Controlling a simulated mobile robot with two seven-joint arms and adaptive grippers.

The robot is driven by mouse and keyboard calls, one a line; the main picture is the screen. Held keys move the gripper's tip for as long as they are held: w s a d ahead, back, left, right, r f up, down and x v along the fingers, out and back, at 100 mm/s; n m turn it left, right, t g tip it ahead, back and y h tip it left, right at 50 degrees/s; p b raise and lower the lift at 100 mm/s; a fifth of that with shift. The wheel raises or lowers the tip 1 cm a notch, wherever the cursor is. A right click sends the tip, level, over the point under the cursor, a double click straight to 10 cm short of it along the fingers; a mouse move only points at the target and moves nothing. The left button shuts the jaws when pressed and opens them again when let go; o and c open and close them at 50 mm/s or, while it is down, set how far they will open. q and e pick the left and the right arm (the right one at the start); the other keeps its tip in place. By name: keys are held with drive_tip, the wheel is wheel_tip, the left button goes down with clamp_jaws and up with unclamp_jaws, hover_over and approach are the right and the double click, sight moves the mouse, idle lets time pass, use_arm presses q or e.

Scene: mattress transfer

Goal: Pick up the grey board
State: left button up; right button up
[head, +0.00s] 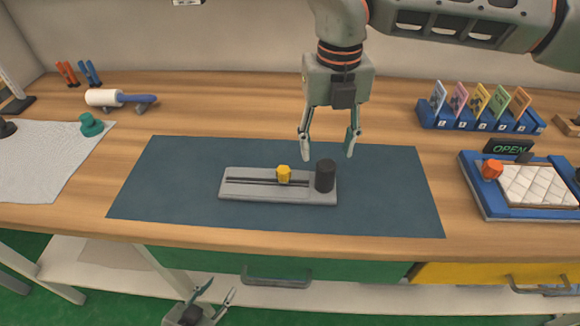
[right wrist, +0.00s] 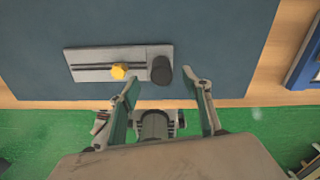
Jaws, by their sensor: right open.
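The grey board (head: 262,193) lies flat on a dark blue mat (head: 390,200), with a dark slot along its length. A yellow knob (head: 284,175) sits at the slot and a black cylinder (head: 325,175) stands at the board's right end. My right gripper (head: 328,156) is open and empty above and behind the board's right part, fingers pointing down. In the right wrist view, the board (right wrist: 95,73) lies beyond the open fingers (right wrist: 160,77), mostly to their left. My left gripper (head: 221,287) is open and empty, low in front of the table's front edge.
A white roller with a blue handle (head: 104,97) and a light cloth (head: 40,160) are at left. A blue card rack (head: 480,118) and a blue tray (head: 478,205) with a quilted white pad stand at right. The mat around the board is clear.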

sight(327, 164)
drive_tip(key=shift+s+f, duration=0.25)
drive_tip(key=shift+f, duration=1)
wheel_tip(327, 164, down, 5)
drive_tip(key=shift+w+d+f, duration=0.1)
drive_tip(key=shift+d, duration=0.05)
clamp_jaws()
